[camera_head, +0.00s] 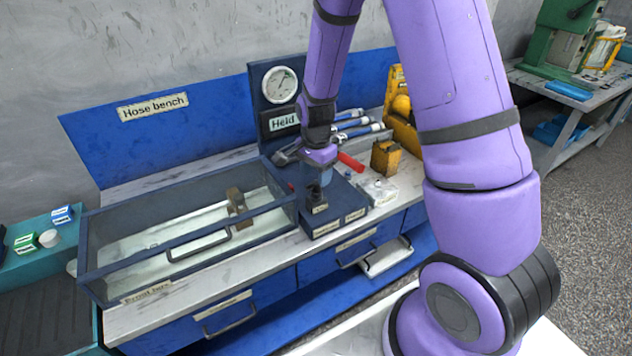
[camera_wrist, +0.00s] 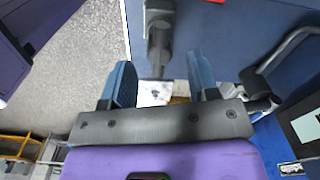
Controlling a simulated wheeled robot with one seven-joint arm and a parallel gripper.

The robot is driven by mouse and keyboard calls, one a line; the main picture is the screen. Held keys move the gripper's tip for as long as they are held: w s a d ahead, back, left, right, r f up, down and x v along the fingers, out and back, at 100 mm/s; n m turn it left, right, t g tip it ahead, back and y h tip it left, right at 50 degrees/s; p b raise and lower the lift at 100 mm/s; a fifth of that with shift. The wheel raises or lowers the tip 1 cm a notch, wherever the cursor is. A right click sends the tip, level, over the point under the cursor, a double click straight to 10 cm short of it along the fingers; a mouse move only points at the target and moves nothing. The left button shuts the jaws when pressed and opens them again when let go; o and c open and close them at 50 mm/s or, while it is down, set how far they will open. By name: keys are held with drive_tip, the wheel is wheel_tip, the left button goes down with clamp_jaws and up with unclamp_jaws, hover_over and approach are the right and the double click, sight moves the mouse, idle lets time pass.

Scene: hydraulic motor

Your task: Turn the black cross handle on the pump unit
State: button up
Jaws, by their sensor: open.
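The pump unit (camera_head: 345,204) is a dark blue block with labels on its front, on the bench in the head view. A dark part (camera_head: 316,194), likely the black cross handle, stands on it just below my gripper (camera_head: 320,178). In the wrist view a dark grey handle-like piece (camera_wrist: 159,38) reaches down towards the gap between the two blue fingers of my gripper (camera_wrist: 162,82). The fingers are apart and nothing is gripped. I cannot tell whether they touch the handle; its full cross shape is not clear.
A panel behind carries a round gauge (camera_head: 280,84) and a "Held" sign (camera_head: 284,122). A framed clear box (camera_head: 185,262) stands left. A red-handled tool (camera_head: 351,162), a yellow block (camera_head: 385,157) and a clear small box (camera_head: 379,192) lie close on the right.

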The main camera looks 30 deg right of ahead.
sight(316, 181)
drive_tip(key=shift+f, duration=1.6)
